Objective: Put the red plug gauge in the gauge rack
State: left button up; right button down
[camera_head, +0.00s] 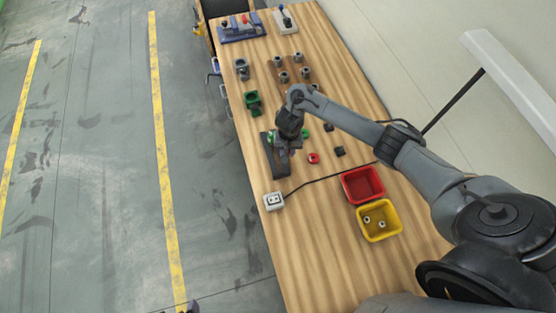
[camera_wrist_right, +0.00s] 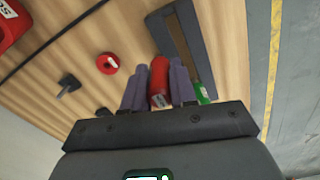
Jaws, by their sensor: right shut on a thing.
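The red plug gauge (camera_wrist_right: 160,74) is upright between the fingers of my right gripper (camera_wrist_right: 159,90), which is shut on it. In the head view my right gripper (camera_head: 287,143) is over the near-left part of the table and mostly hides the gauge. The gauge rack (camera_wrist_right: 188,37), a dark frame with a brown inside, is just beyond the fingers in the wrist view. It also shows in the head view (camera_head: 268,148). I cannot tell whether the gauge touches the rack. Small dark tips at the bottom edge of the head view may be my left gripper (camera_head: 188,307).
A green piece (camera_wrist_right: 202,93) is beside the right fingers. A red round part (camera_head: 313,158) and a dark block (camera_head: 340,151) lie right of the rack. A red bin (camera_head: 345,187), yellow bin (camera_head: 362,222) and white socket box (camera_head: 273,201) with a cable stand nearer.

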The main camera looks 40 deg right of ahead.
jog(key=a+f, duration=0.1)
jog(key=f, duration=0.1)
jog(key=w+f+b, duration=0.1)
jog(key=w+a+f+b, duration=0.1)
jog(key=f, duration=0.1)
jog(key=shift+a+f, duration=0.3)
pick_arm(q)
notch_tip(320, 180, down, 3)
jog(key=shift+d+f, duration=0.15)
pick_arm(e)
jog(key=shift+f, duration=0.2)
jog(key=shift+f, duration=0.15)
jog(key=c, duration=0.9)
grip_release()
